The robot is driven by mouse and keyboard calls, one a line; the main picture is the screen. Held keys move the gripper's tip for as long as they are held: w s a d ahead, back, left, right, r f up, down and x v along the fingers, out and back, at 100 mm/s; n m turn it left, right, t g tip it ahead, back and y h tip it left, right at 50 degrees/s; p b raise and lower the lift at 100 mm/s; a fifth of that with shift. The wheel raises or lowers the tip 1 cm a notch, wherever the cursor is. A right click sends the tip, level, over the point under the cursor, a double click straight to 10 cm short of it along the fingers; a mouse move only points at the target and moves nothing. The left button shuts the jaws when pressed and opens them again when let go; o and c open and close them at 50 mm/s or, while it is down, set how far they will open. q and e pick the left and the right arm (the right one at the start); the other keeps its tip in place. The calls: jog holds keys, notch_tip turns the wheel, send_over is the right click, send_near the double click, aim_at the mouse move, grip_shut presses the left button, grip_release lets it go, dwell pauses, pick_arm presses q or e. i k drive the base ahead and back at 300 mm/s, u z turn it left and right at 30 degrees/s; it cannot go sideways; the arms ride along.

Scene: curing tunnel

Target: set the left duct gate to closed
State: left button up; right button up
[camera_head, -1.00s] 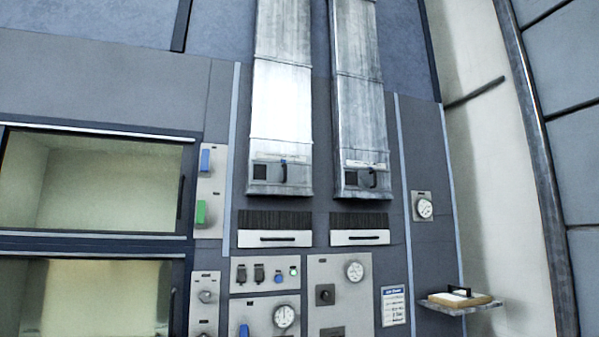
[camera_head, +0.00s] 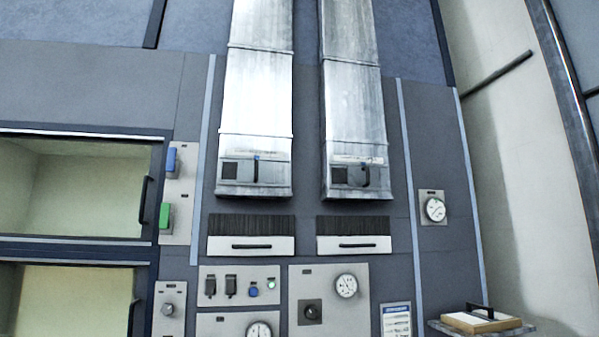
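The left duct (camera_head: 262,90) is a tall bright metal channel on the wall. Its gate plate (camera_head: 272,172) near the bottom has a dark square window (camera_head: 230,171) at left and a small handle (camera_head: 256,169) with a blue spot at its top. Neither of my grippers shows in the head view.
Below the ducts are two brush-topped drawers (camera_head: 251,246) and panels with switches, a knob and dials (camera_head: 346,285). Two lit oven windows (camera_head: 80,188) with dark handles are at left. A small shelf (camera_head: 512,327) with a wooden-based block juts out at lower right.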

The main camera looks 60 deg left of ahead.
aim_at(256, 171)
jog(key=u, duration=0.1)
jog(key=i, duration=0.75)
jog(key=u, duration=1.1)
jog(key=i, duration=0.6)
jog(key=u, duration=0.7)
